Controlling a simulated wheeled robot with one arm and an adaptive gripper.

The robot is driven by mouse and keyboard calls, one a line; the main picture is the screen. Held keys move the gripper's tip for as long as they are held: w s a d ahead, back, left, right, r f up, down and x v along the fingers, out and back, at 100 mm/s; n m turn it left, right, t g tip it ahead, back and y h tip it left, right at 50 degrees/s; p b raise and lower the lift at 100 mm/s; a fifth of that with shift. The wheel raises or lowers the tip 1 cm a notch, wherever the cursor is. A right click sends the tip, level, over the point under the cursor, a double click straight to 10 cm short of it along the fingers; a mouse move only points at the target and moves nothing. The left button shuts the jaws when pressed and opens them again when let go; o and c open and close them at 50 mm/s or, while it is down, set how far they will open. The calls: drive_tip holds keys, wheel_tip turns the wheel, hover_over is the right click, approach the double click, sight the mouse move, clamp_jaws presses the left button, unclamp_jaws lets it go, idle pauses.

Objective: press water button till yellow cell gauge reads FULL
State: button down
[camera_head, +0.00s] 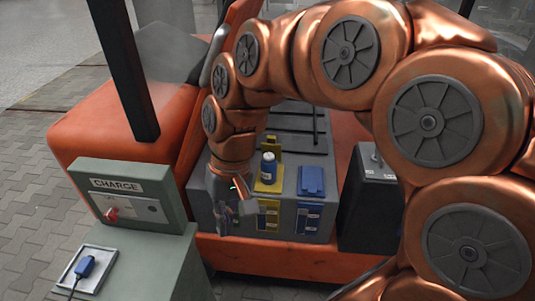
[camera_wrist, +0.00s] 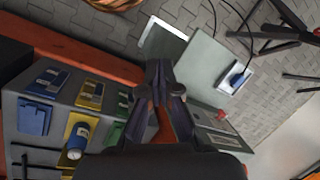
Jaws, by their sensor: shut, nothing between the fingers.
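The yellow cell (camera_head: 270,186) sits in a grey battery box, its lid tipped up behind a blue bottle (camera_head: 268,166) standing on it. The bottle also shows in the wrist view (camera_wrist: 77,140). The yellow cell's gauge label (camera_head: 268,216) is on the box front and shows in the wrist view (camera_wrist: 90,94); its reading is too small to tell. My gripper (camera_head: 240,203) is shut and empty, in front of the box, left of the yellow label. In the wrist view its fingers (camera_wrist: 166,85) point away from the box. I cannot make out the water button.
A blue cell cap (camera_head: 311,181) is right of the yellow cell; a green cap (camera_wrist: 114,133) is on its other side. A CHARGE cabinet (camera_head: 120,185) with a red knob (camera_head: 112,214) stands left. A blue plug (camera_head: 85,266) lies on its tray. A dark box (camera_head: 370,205) stands right.

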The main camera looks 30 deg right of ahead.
drive_tip(key=w+d+r+m+t+y, duration=0.1)
drive_tip(key=w+r+m, duration=0.1)
drive_tip(key=w, duration=0.4)
drive_tip(key=w+d+r+m+y, duration=0.1)
drive_tip(key=w+r+y, duration=0.1)
drive_tip(key=w, duration=0.4)
drive_tip(key=m+t+y+p, duration=0.25)
drive_tip(key=m+t, duration=0.25)
drive_tip(key=m, duration=0.6)
hover_over(271, 155)
wheel_tip(271, 155, down, 6)
drive_tip(key=shift+n+h, duration=0.25)
drive_tip(key=shift+n, duration=0.05)
drive_tip(key=shift+a+f, duration=0.1)
drive_tip(key=shift+f, duration=0.05)
drive_tip(key=shift+f+b, duration=1.7)
drive_tip(key=shift+f, duration=2.6)
drive_tip(key=shift+f, duration=0.45)
